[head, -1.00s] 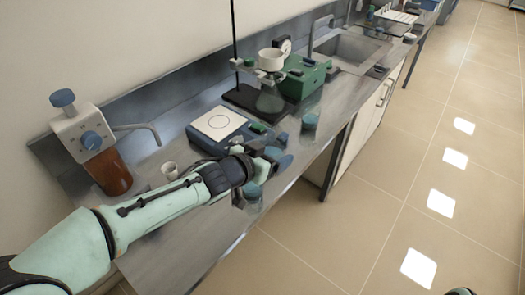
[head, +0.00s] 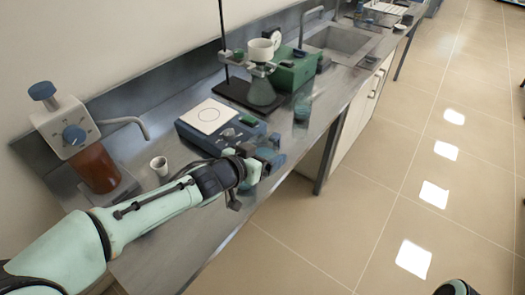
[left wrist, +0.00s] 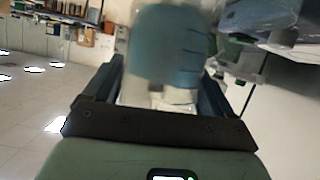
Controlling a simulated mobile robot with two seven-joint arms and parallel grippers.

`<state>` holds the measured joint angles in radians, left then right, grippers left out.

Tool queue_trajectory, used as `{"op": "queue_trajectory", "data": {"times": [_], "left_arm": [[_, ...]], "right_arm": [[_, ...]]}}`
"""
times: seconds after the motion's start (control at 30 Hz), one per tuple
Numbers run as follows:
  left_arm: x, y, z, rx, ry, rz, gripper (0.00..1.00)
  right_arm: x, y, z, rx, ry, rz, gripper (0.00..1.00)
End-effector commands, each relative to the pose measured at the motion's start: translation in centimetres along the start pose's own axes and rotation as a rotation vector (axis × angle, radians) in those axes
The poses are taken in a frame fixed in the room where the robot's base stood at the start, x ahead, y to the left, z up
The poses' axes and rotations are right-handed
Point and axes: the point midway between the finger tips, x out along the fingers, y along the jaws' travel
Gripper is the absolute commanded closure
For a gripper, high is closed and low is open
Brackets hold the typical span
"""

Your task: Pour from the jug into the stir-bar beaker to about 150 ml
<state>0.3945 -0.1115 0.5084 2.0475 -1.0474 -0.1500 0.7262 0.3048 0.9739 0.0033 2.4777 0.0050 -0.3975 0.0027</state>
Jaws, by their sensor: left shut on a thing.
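My left gripper (head: 268,158) is out over the front part of the bench and shut on a vessel. In the left wrist view the vessel (left wrist: 168,45) fills the space between the fingers; it has blue contents and dark marks on its side. I take it to be the jug, but its spout is not clear. In the head view my gripper mostly hides it. A small clear beaker with blue contents (head: 302,112) stands on the bench beyond my gripper, apart from it. I cannot tell whether it holds a stir bar.
A blue stirrer with a bare white top (head: 209,115) stands behind my left wrist. A white cup (head: 160,166) and a dispenser with a brown bottle (head: 95,166) are at the left.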

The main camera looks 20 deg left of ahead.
Motion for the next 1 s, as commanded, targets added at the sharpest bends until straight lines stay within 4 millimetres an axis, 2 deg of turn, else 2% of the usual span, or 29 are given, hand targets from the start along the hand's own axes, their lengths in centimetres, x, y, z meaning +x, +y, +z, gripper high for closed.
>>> {"op": "queue_trajectory", "data": {"times": [0.1,0.37,1.0], "left_arm": [[-0.1,0.1,-0.4,-0.045,0.000,0.019,0.77],[-0.1,0.2,-0.1,-0.047,0.000,0.021,0.77],[-0.2,0.5,-0.5,-0.166,0.000,0.070,0.77]], "right_arm": [[-0.9,-0.2,0.4,0.002,-0.011,0.002,0.57],[-0.7,-0.1,0.3,0.002,-0.010,0.003,0.57],[-3.7,-1.2,0.2,-0.001,0.000,-0.001,0.57]]}}
